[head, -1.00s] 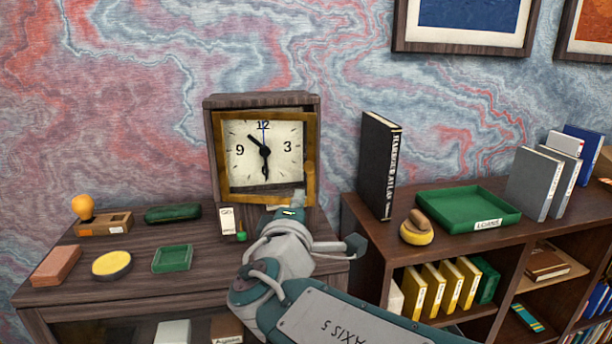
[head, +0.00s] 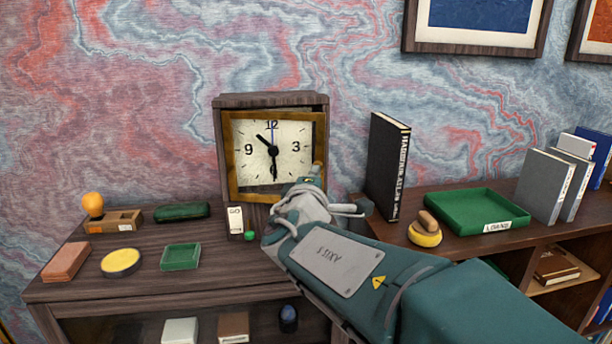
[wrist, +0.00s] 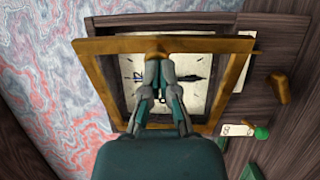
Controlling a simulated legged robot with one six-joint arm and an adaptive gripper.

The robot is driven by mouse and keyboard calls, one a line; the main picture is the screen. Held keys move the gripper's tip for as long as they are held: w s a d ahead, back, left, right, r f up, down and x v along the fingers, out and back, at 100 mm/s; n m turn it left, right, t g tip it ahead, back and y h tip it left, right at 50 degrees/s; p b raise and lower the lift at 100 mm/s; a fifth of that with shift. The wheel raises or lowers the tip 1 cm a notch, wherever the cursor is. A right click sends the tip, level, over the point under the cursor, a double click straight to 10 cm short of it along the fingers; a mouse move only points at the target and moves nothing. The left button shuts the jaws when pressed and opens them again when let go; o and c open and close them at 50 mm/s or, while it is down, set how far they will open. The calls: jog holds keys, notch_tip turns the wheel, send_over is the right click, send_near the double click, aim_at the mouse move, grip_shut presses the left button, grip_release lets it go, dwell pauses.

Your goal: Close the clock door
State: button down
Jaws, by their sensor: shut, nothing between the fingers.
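The clock (head: 270,100) is a dark wooden case with a white face (head: 260,145). Its door (head: 233,180) is a brass-coloured square frame in front of the face. It looks slightly ajar; the frame (wrist: 100,83) stands apart from the case in the wrist view. My gripper (head: 314,172) is at the door's lower right side in the head view. In the wrist view my gripper (wrist: 158,62) is shut and empty, its tips at a brass lump on the frame's upper edge. I cannot tell whether they touch. My arm hides the clock's lower right corner.
A white card (head: 235,220) and a green knob (head: 250,236) are below the clock. A green dish (head: 181,257), a yellow disc (head: 120,263) and a brick (head: 66,262) lie left on the desk. A black book (head: 386,165) and green tray (head: 478,210) stand right.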

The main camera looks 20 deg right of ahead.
jog(key=x, duration=0.5)
jog(key=shift+w+d+f, duration=0.15)
jog(key=shift+d+f, duration=0.05)
jog(key=shift+d, duration=0.15)
jog(key=shift+w+d+r, duration=0.1)
jog(key=shift+w+d, duration=0.1)
jog(key=shift+w, duration=0.15)
jog(key=shift+a, duration=0.1)
jog(key=shift+r, duration=0.1)
